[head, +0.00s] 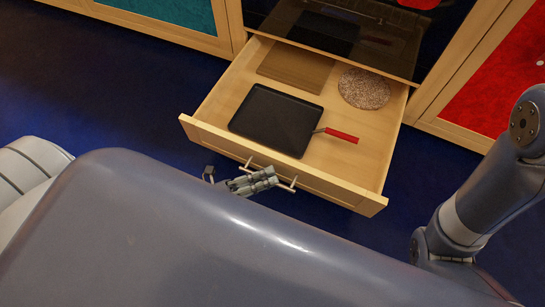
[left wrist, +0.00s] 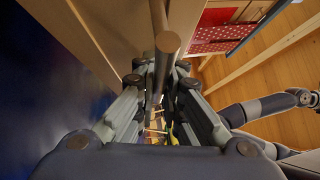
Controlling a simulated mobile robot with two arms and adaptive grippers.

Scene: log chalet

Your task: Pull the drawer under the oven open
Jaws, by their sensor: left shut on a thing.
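The wooden drawer (head: 215,140) under the oven (head: 345,35) stands pulled well out in the head view. Its metal bar handle (head: 287,186) runs along the front panel. My left gripper (head: 268,177) is at the handle and shut on it. In the left wrist view the handle bar (left wrist: 168,42) runs between the fingers of my left gripper (left wrist: 158,80), and its round end shows. Part of the handle is hidden by the fingers in the head view. My right arm shows at the right of the head view, but its gripper is out of sight.
In the drawer lie a dark square pan (head: 272,120) with a red handle, a wooden board (head: 295,67) and a round speckled mat (head: 364,89). A teal cabinet panel (head: 170,12) is at left, a red one (head: 500,85) at right. The blue floor (head: 110,95) left of the drawer is clear.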

